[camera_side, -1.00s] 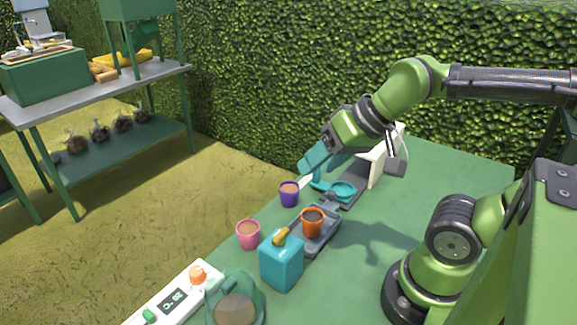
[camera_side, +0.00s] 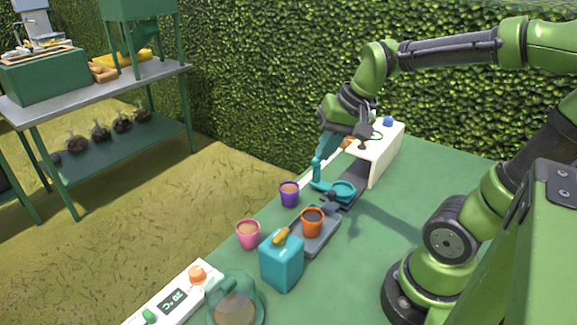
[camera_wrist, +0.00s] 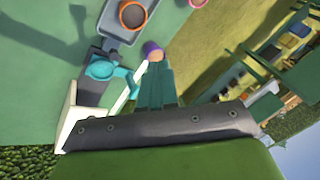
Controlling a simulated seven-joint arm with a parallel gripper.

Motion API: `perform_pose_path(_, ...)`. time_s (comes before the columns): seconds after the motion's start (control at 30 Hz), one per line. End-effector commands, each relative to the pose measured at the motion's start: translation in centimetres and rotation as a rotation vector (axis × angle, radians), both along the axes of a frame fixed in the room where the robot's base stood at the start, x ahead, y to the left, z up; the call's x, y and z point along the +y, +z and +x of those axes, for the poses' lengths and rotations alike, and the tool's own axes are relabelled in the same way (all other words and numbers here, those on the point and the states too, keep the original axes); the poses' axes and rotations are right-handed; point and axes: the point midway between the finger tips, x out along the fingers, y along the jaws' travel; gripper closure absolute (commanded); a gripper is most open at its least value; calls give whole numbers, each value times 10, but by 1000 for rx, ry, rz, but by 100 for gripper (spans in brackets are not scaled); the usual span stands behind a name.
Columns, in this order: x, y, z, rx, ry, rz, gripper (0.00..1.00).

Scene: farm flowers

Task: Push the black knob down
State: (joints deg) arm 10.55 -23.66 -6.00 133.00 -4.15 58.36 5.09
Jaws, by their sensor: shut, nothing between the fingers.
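A small black knob (camera_side: 331,194) sits on the grey rail between the teal ring and the grey tray; it also shows as a dark bump in the wrist view (camera_wrist: 110,45). The teal ring holder (camera_side: 347,189) is just behind it. My gripper (camera_side: 317,180) has teal fingers, shut and empty, pointing down beside the left end of the teal holder in the side view. The fingertips are apart from the knob; their exact height is hard to tell. In the wrist view, the fingers (camera_wrist: 156,80) point toward the purple pot.
A purple pot (camera_side: 289,193) and a pink pot (camera_side: 248,234) stand left of the rail. An orange pot (camera_side: 312,221) sits on the grey tray (camera_side: 322,239). A teal box (camera_side: 282,265) stands in front. A white housing (camera_side: 385,158) with a blue button is behind.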

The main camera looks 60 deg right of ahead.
Motion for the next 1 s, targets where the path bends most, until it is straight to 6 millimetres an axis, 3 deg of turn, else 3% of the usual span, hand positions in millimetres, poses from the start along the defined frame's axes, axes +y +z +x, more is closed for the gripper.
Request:
perform_pose_path(0.03, -20, -5, 5, 60, -93, 31, 100)
perform_pose_path(0.2, -75, -17, 9, 231, -398, 123, 100)
perform_pose_path(0.37, -109, -20, 7, 349, -647, 188, 100)
perform_pose_path(0.53, -109, -11, 4, 391, -765, 229, 100)
perform_pose_path(1.0, -106, -19, 4, 395, -771, 233, 100)
